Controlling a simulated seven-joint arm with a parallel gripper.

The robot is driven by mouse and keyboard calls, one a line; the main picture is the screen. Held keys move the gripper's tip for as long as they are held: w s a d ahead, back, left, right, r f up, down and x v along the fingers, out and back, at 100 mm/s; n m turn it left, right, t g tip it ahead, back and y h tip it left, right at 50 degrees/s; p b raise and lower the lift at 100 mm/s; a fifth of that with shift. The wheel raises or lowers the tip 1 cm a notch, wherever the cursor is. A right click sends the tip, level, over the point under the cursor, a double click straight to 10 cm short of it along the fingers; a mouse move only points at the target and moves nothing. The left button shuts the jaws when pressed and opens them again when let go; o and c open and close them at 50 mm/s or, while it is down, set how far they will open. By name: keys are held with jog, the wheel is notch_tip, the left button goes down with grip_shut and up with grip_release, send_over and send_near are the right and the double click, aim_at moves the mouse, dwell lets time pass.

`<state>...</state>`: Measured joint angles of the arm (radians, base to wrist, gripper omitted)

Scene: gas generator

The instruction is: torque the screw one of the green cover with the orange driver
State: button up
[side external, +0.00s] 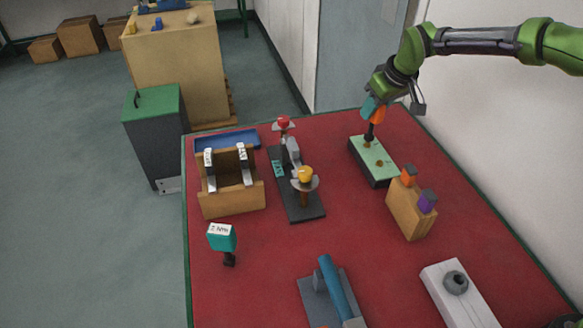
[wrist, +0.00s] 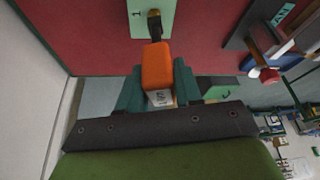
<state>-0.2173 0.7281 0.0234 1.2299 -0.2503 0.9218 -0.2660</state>
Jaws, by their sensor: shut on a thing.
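My gripper (side external: 374,102) is shut on the orange driver (side external: 377,115) above the green cover (side external: 384,174). In the wrist view, the teal fingers of my gripper (wrist: 158,86) hold the driver's orange handle (wrist: 157,64) between them. The driver points down, and its dark shaft ends at the far part of the green cover, which also shows in the wrist view (wrist: 137,8) with a "1" marked beside the shaft. The screw under the tip is mostly hidden, so I cannot tell whether the tip is seated. A second brownish screw (side external: 380,163) shows nearer the cover's middle.
A wooden holder (side external: 408,213) with orange and purple-topped pieces stands just in front of the cover. A dark fixture with red and yellow knobs (side external: 305,174) stands to the left.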

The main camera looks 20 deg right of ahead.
jog(key=shift+f, duration=0.8)
dwell(0.4)
jog(key=shift+a+m+h, duration=0.1)
jog(key=shift+m+h, duration=0.3)
jog(key=shift+m, duration=1.1)
jog(key=shift+m+h, duration=0.8)
jog(key=shift+m, duration=0.7)
